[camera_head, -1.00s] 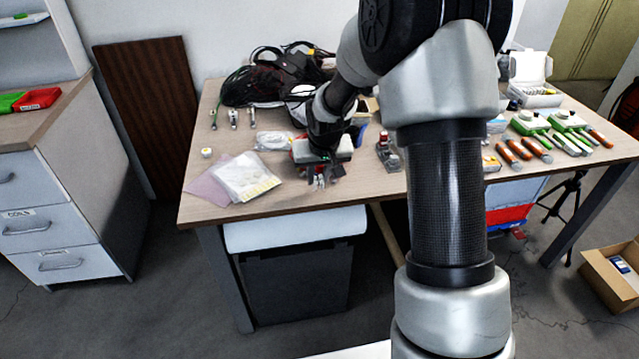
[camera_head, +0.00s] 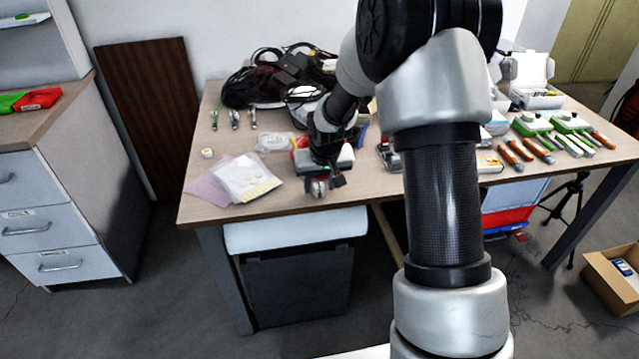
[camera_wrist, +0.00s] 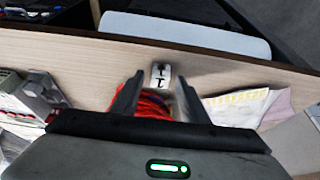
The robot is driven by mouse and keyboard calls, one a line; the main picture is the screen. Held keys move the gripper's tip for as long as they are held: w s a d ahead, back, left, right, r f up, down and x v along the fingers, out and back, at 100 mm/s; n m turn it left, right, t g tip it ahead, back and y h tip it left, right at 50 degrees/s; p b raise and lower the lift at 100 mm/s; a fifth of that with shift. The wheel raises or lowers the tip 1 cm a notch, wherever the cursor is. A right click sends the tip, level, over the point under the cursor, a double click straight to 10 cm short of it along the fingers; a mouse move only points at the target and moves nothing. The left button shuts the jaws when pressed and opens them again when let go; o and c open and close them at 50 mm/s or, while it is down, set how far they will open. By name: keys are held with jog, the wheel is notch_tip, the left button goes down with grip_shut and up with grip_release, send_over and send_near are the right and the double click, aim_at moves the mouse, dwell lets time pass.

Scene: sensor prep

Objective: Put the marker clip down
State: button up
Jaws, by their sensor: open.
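A small white and silvery piece with black marks, which looks like the marker clip (camera_wrist: 160,75), sits on the table near its front edge in the wrist view. It also shows as a small silvery piece in the head view (camera_head: 319,188). My gripper (camera_wrist: 156,88) is open. Its two dark fingers are spread to either side just short of the clip, with nothing held between them. In the head view my gripper (camera_head: 330,172) is low over the table's front, close to the clip. I cannot tell whether a finger touches it.
Something red (camera_wrist: 152,105) lies below my fingers. Clear bags (camera_head: 245,178) lie beside the clip. A grey device (camera_wrist: 35,95) stands on the other side. Black cables (camera_head: 280,80) lie behind. The table edge is close, with a white-topped bin (camera_head: 295,230) below.

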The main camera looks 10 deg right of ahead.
jog(key=s+d+f+p+v, duration=0.1)
jog(key=s+v, duration=0.2)
jog(key=v, duration=1)
jog(key=s+f+p+v, duration=0.1)
jog(key=s+p+v, duration=0.1)
jog(key=v, duration=1.1)
jog(key=s+r+t, duration=0.1)
jog(key=s+r, duration=0.3)
jog(key=s, duration=1.4)
jog(key=shift+f+g, duration=0.9)
jog(key=shift+f, duration=1.25)
notch_tip(320, 180, up, 5)
jog(key=shift+w+a+f+t, duration=0.1)
jog(key=shift+w+f+t, duration=0.1)
jog(key=shift+t, duration=0.8)
jog(key=shift+o, duration=0.6)
jog(key=shift+s, duration=0.1)
